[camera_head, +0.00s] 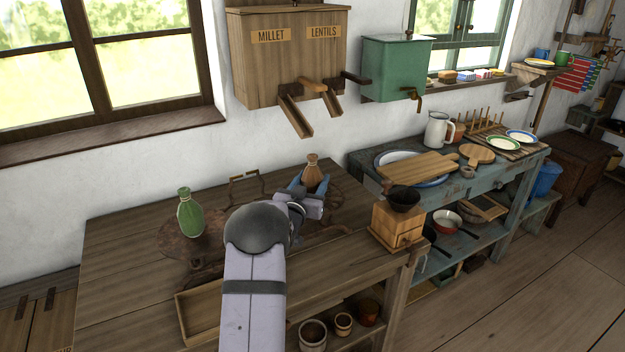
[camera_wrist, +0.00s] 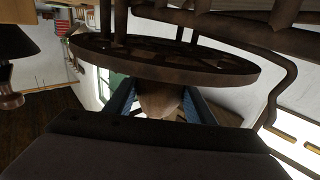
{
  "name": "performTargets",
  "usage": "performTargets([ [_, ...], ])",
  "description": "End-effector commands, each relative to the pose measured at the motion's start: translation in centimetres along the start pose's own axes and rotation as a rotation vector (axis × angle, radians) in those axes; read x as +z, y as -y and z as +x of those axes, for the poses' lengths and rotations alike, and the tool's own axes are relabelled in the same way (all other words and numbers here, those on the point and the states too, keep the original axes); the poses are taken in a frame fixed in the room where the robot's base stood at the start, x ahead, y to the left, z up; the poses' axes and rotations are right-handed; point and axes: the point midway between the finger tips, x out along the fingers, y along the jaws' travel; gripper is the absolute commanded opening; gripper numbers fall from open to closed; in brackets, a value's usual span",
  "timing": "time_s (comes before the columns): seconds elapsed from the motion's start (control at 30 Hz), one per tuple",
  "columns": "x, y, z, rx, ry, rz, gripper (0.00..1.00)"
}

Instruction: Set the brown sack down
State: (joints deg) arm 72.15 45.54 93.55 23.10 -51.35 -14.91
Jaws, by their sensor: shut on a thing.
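The brown sack (camera_head: 312,172), with a tied neck, is upright between the blue fingers of my gripper (camera_head: 308,187). In the wrist view the sack (camera_wrist: 158,103) shows between both fingers of my gripper (camera_wrist: 160,106), close to the rim of a round dark plate (camera_wrist: 165,62). In the head view the sack is at the right side of a dark iron scale (camera_head: 195,250) on the wooden table (camera_head: 120,290). My arm hides the middle of the scale and the sack's base. I cannot tell whether the sack touches the plate.
A green bottle (camera_head: 190,215) stands on the scale's left side. A wooden grinder (camera_head: 397,228) stands at the table's right edge. A wooden tray (camera_head: 195,318) lies at the front. The millet and lentils box (camera_head: 290,70) hangs on the wall behind, with chutes jutting out. The table's left part is clear.

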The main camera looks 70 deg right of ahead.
Motion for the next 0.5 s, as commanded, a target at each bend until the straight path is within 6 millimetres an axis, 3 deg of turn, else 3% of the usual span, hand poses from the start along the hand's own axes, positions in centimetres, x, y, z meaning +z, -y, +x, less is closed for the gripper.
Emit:
performTargets([
  [0.3, 0.23, 0.01, 0.02, 0.000, -0.004, 0.001, 0.21],
  [0.33, 0.33, 0.01, 0.00, 0.000, -0.001, 0.001, 0.51],
  [0.4, 0.22, 0.01, 0.00, 0.000, -0.001, 0.001, 0.68],
  [0.5, 0.22, 0.00, 0.00, 0.000, -0.001, 0.001, 0.68],
])
